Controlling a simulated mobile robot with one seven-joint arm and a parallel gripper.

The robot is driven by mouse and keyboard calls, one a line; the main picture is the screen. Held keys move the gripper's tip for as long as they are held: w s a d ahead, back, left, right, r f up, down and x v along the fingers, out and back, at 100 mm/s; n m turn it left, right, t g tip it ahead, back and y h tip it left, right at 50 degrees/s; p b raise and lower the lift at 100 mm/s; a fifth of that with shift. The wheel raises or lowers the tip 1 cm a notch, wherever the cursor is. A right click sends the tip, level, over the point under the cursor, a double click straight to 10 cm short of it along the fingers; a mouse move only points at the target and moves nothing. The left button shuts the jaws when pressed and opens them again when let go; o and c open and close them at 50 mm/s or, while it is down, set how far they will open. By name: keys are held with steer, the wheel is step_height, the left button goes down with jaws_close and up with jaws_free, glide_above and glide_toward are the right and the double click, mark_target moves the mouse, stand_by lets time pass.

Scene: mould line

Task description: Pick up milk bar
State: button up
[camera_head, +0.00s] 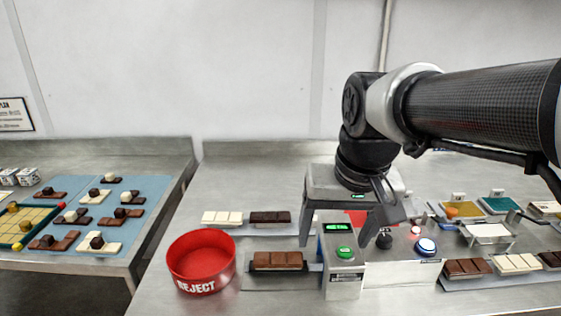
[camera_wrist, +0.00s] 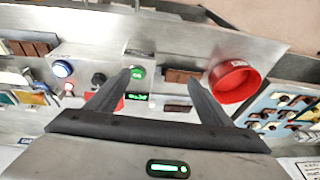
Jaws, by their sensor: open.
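A milk-brown bar (camera_head: 277,260) lies on a small metal tray at front centre, right of the red bowl. It also shows in the wrist view (camera_wrist: 183,76), near the tip of one finger. Another brown bar (camera_head: 467,268) lies in a row at the right and looks alike in colour. My gripper (camera_head: 337,240) is open and empty, pointing down behind the green-button box. In the head view it is right of and beyond the front brown bar. Its two fingers (camera_wrist: 158,76) spread apart in the wrist view with nothing held between them.
A red REJECT bowl (camera_head: 202,262) stands left of the bar. A white bar (camera_head: 222,217) and a dark bar (camera_head: 270,217) lie behind it. The green-button box (camera_head: 344,262) and blue button (camera_head: 427,246) are to the right. A blue mat (camera_head: 125,245) with chocolates lies left.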

steer(key=o, duration=0.6)
steer(key=shift+g, duration=0.8)
steer(key=w+a+r+p, duration=0.1)
steer(key=w, duration=0.1)
steer(key=w+a+r+p, duration=0.1)
steer(key=w+a, duration=0.1)
steer(key=w+a+r+p, duration=0.1)
steer(key=w+p, duration=0.1)
steer(key=shift+a+r, duration=0.25)
steer(key=shift+c, duration=0.2)
steer(key=g+p, duration=0.2)
steer(key=p, duration=0.1)
glide_above(278, 260)
steer(key=f, duration=0.1)
steer(key=shift+h, duration=0.3)
step_height(278, 260, down, 12)
steer(key=shift+d+r, duration=0.1)
steer(key=shift+d, duration=0.05)
steer(key=shift+f+b, duration=0.35)
steer(key=shift+f, duration=2.55)
steer(key=shift+f, duration=0.25)
steer(key=shift+c, duration=0.4)
